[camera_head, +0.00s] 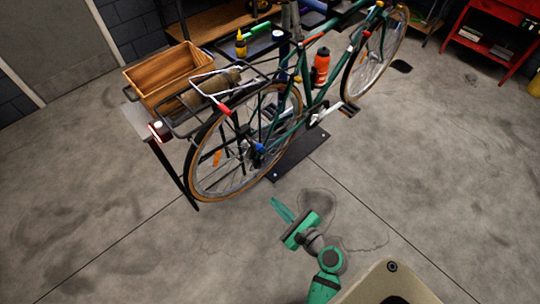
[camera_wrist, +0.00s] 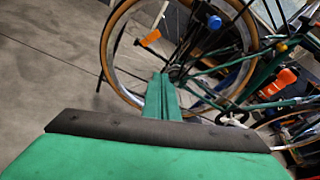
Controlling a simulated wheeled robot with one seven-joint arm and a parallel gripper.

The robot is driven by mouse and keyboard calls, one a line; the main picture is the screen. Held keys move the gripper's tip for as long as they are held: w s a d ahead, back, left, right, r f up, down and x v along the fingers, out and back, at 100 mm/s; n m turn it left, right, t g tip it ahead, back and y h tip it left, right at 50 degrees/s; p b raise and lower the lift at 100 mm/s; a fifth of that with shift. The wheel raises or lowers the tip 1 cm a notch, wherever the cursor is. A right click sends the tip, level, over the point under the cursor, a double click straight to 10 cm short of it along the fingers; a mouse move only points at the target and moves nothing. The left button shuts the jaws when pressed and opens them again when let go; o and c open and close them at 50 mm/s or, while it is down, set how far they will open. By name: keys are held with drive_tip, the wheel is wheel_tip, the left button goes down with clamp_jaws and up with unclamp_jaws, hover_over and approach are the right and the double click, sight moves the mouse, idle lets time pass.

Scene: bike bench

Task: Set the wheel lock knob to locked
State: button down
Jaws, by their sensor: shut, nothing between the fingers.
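The green bicycle (camera_head: 302,75) stands upright on a dark base plate. A round blue knob-like part (camera_head: 260,148) sits near its rear wheel (camera_head: 192,160) hub; it also shows in the wrist view (camera_wrist: 214,22). I cannot tell for sure that it is the wheel lock knob, nor its setting. My gripper (camera_head: 279,207) is low over the floor, in front of the rear wheel and apart from the bicycle. In the wrist view its green fingers (camera_wrist: 162,82) are together and empty, pointing toward the rear wheel. The blue part is ahead of them, up and right.
A wooden crate (camera_head: 165,72) and a metal rack (camera_head: 207,82) are over the rear wheel. An orange bottle (camera_head: 321,66) is on the frame. A red shelf (camera_head: 490,35) stands far right. The dark base plate (camera_head: 300,157) lies under the bicycle. The near floor is clear.

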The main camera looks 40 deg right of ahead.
drive_tip(key=s+d+r+m+t+y, duration=0.1)
drive_tip(key=s+d+r+m+t, duration=0.15)
drive_tip(key=d+r, duration=0.55)
approach(259, 147)
drive_tip(key=shift+m+t+y, duration=0.3)
drive_tip(key=shift+m+t, duration=0.05)
drive_tip(key=shift+m, duration=0.1)
drive_tip(key=w, duration=0.1)
drive_tip(key=w+f, duration=0.1)
drive_tip(key=w, duration=0.3)
drive_tip(key=shift+w+d+f, duration=0.25)
drive_tip(key=shift+f, duration=0.1)
